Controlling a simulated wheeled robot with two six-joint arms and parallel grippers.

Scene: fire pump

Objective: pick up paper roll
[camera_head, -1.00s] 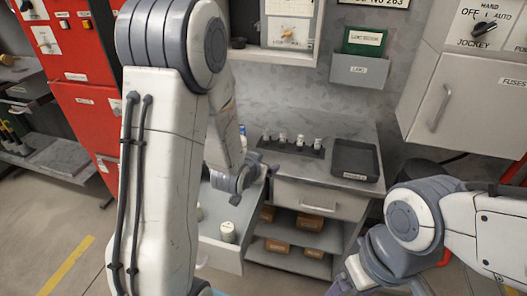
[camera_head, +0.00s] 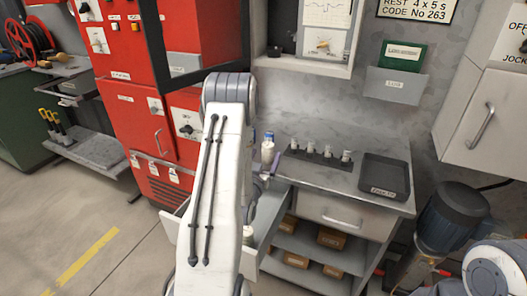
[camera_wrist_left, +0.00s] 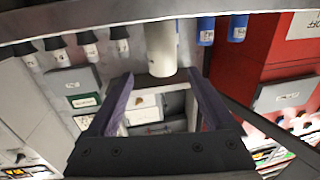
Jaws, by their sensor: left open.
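A white upright cylinder, which looks like a paper roll (camera_head: 267,152), stands at the left end of the grey bench beside blue-topped items. It shows in the left wrist view (camera_wrist_left: 162,45), upside down, just past the fingertips. Another white cylinder (camera_head: 248,235) stands in the open drawer, partly hidden by my left arm; I cannot tell if it is also a roll. My left gripper (camera_head: 274,172) is by the bench's left end, mostly hidden behind my arm. Its purple fingers are open in the left wrist view (camera_wrist_left: 160,88), with nothing between them. My right gripper is out of view.
The open drawer (camera_head: 270,215) juts out below. A red cabinet (camera_head: 150,110) stands left, a dark motor (camera_head: 452,212) right. Floor at the left is clear.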

